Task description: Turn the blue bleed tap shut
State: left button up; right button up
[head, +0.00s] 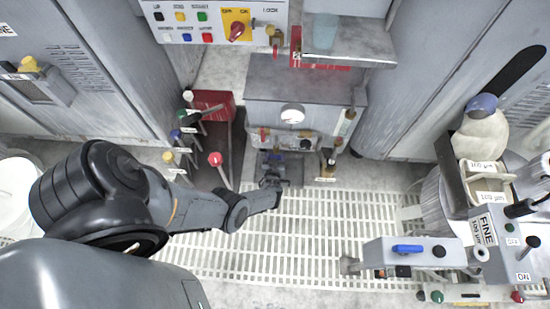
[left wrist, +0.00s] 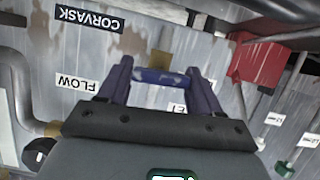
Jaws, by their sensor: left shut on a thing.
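The blue tap handle (left wrist: 160,78) lies as a bar across the gap between my left fingers (left wrist: 160,88), on the front of a worn grey metal housing. My left gripper is shut on it. In the head view my left gripper (head: 273,172) reaches to the low front of the grey housing (head: 292,92), and a small blue patch of the tap (head: 277,156) shows there. The gripper hides much of the tap, so its exact angle is hard to tell. My right gripper is not in view.
Levers with coloured knobs, such as a red one (head: 215,159), stand left of the housing. Another blue handle (head: 407,248) sits on a grey box at right. A red box (left wrist: 257,62) and a pipe (left wrist: 22,95) flank the tap. The white floor grating (head: 300,240) is open.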

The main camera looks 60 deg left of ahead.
pick_arm(q)
jog(key=shift+m+g, duration=0.3)
jog(key=shift+m, duration=0.1)
jog(key=o, duration=1)
jog(key=shift+d, duration=0.1)
jog(key=shift+c, duration=0.2)
jog(key=shift+s+d+r+p, duration=0.25)
jog(key=shift+d+r+p, duration=0.15)
jog(key=shift+p, duration=0.1)
jog(key=p+v, duration=0.4)
jog(key=v, duration=0.4)
jog(key=shift+d+f+p, duration=0.1)
jog(key=shift+f+p, duration=0.1)
jog(key=shift+p, duration=0.2)
jog(key=shift+p+v, duration=0.3)
jog(key=shift+v, duration=0.55)
jog(key=shift+f, duration=0.1)
